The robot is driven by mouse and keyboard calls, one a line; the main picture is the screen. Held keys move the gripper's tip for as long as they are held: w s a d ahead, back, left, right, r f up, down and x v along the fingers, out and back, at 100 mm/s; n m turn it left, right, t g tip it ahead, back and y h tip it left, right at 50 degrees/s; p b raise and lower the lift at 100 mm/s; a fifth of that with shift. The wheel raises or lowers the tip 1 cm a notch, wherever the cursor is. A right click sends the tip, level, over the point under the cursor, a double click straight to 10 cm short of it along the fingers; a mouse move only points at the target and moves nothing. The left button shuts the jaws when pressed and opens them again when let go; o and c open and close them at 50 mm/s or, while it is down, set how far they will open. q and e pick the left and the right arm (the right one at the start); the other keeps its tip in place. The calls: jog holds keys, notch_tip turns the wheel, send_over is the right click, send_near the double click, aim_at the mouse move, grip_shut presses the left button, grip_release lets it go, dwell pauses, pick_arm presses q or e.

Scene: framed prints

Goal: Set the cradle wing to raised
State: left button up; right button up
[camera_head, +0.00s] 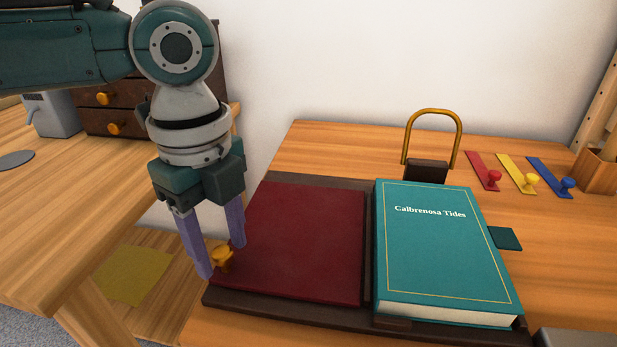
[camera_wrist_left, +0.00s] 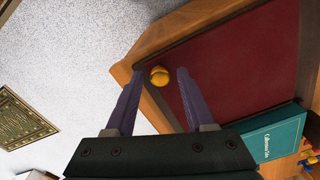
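The cradle wing (camera_head: 305,240) is a dark red panel in a dark brown frame, lying flat on the left of the cradle. A brass-yellow knob (camera_head: 222,258) sits at its near left corner; it also shows in the left wrist view (camera_wrist_left: 159,76). A teal book, "Calbrenosa Tides" (camera_head: 435,250), lies closed on the right half of the cradle. My left gripper (camera_head: 222,262) points down with its purple fingers apart, one on either side of the knob. Gaps to the knob show in the wrist view, so it is not gripped. My right gripper is not in view.
A brass loop on a dark block (camera_head: 428,170) stands behind the book. Red (camera_head: 483,171), yellow (camera_head: 517,174) and blue (camera_head: 550,178) strips with knobs lie at the back right. A gap separates this table from the left desk (camera_head: 60,220).

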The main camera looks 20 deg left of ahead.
pick_arm(q)
grip_shut()
dwell(1.2)
